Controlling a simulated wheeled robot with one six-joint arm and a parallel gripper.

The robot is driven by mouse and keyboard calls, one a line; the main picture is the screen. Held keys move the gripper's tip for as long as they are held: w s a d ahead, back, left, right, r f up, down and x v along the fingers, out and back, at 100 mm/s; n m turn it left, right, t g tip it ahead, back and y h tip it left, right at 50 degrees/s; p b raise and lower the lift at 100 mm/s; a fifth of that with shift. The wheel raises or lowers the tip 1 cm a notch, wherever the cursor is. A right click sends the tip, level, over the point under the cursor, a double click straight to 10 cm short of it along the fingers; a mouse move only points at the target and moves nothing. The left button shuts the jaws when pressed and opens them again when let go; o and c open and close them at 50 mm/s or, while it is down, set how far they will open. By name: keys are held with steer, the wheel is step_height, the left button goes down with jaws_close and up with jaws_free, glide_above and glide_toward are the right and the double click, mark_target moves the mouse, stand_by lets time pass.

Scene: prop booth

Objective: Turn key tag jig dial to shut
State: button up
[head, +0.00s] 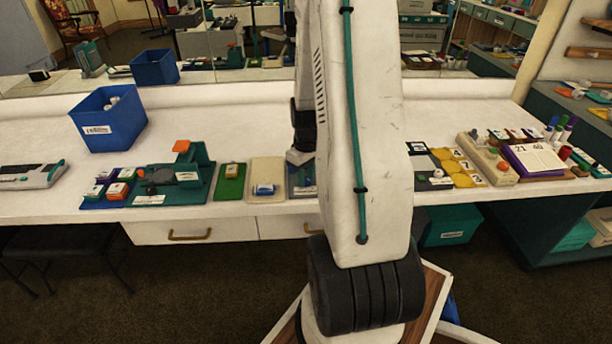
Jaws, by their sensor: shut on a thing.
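A slate-blue board (302,191) with a small white label lies near the front of the white counter, partly hidden behind my arm. It appears to be the key tag jig, though the label is too small to read. My gripper (299,157) points down over this board, at the left edge of my upright arm link. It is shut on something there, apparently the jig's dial. The dial itself and the fingertips are too small and covered to make out, so I cannot tell the dial's setting.
Left of the board are a cream board (268,171), a green board (229,188) and a teal fixture (170,189) with an upright block. A blue bin (108,122) stands further back left.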

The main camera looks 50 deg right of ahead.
mark_target(306, 179)
stand_by(0.3)
steer(key=o, duration=1)
steer(key=shift+c, duration=0.2)
step_height(306, 179, up, 8)
steer(key=shift+f, duration=0.1)
steer(key=s+a+r, duration=0.4)
steer(key=a+r, duration=0.2)
steer(key=a, duration=0.4)
steer(key=s+a+r+n+t, duration=0.1)
steer(key=s+a+r, duration=0.3)
steer(key=a+r, duration=0.3)
steer(key=s+a+r, duration=0.5)
steer(key=a+r, duration=0.1)
steer(key=a, duration=0.8)
steer(key=shift+r+n, duration=0.25)
steer(key=shift+n, duration=0.05)
